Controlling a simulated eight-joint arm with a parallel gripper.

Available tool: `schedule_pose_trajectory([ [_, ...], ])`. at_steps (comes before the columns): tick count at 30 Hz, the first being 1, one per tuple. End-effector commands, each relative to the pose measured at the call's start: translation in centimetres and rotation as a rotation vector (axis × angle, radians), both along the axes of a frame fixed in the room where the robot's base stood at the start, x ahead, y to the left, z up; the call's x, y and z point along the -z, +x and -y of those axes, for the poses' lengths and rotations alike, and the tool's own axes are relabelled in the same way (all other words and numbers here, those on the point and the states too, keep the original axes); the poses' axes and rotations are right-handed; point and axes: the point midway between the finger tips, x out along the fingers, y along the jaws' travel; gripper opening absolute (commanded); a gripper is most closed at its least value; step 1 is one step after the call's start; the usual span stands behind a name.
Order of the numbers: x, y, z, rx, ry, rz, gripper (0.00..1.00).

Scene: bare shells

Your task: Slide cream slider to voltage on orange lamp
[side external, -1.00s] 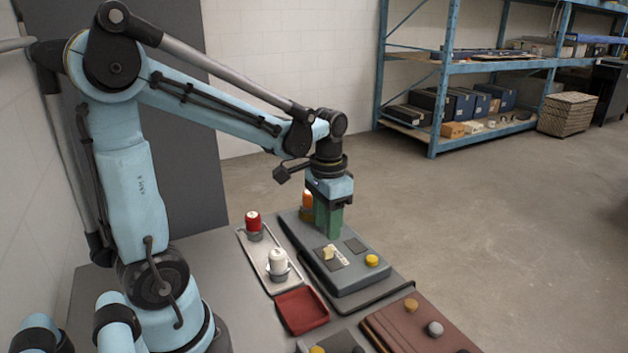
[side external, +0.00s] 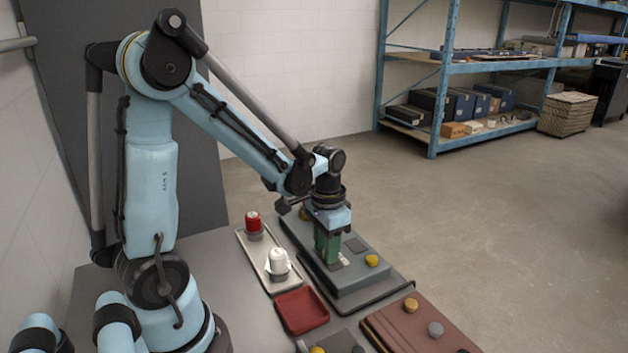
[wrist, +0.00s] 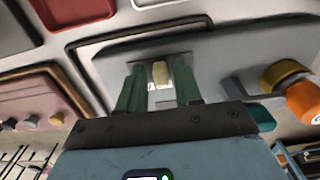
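The cream slider (wrist: 160,73) sits in a slot on the grey panel (side external: 372,277), beside a white printed label (side external: 345,261). My gripper (wrist: 159,68) is low over the panel, its two green fingers on either side of the slider. Gaps show between slider and fingers, so it is open and not clamped. In the side view my gripper (side external: 327,262) hides the slider. The orange lamp (wrist: 303,102) stands on a dark yellow base (wrist: 285,74) at the right of the wrist view. In the side view my gripper hides the lamp.
A tray (side external: 262,280) with a red lamp (side external: 253,222) and a white lamp (side external: 279,261) lies left of the panel. A red tray (side external: 301,311) and a brown board (side external: 390,328) are nearer.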

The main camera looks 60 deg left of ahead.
Motion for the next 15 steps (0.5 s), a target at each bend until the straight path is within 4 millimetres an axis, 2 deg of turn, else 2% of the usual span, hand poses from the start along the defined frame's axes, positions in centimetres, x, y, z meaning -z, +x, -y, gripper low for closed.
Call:
schedule_pose_trajectory([
  [1,-0.01,0.0,0.0,0.0,0.0,0.0,0.26],
  [6,-0.02,0.0,0.0,0.0,0.0,0.0,0.0],
  [15,-0.03,0.0,0.03,0.0,0.0,0.0,0.0],
])
